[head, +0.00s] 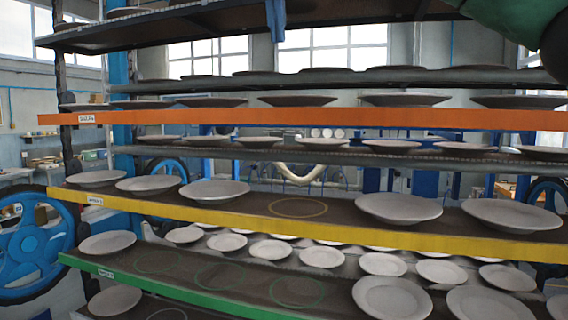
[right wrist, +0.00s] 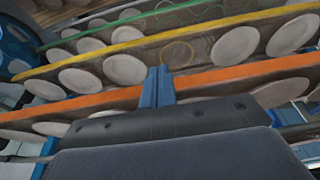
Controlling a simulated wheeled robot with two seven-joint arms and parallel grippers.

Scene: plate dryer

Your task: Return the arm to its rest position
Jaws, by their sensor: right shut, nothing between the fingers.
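My right gripper (head: 276,20) shows at the top of the head view as blue fingers pointing down in front of the top shelf. It is shut and empty, and its closed fingers also show in the right wrist view (right wrist: 158,88). Part of my arm shows at the top right of the head view. The plate rack has an orange-edged shelf (head: 300,118), a yellow-edged shelf (head: 300,223) and a green-edged shelf (head: 180,288). Grey plates stand on them, such as one on the yellow-edged shelf (head: 398,207). My left gripper is not in view.
An empty ring mark (head: 297,207) lies between plates on the yellow-edged shelf. More empty ring marks (head: 220,276) show on the green-edged shelf. A blue wheel (head: 35,245) stands at the rack's left. A dark top shelf (head: 180,25) crosses above.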

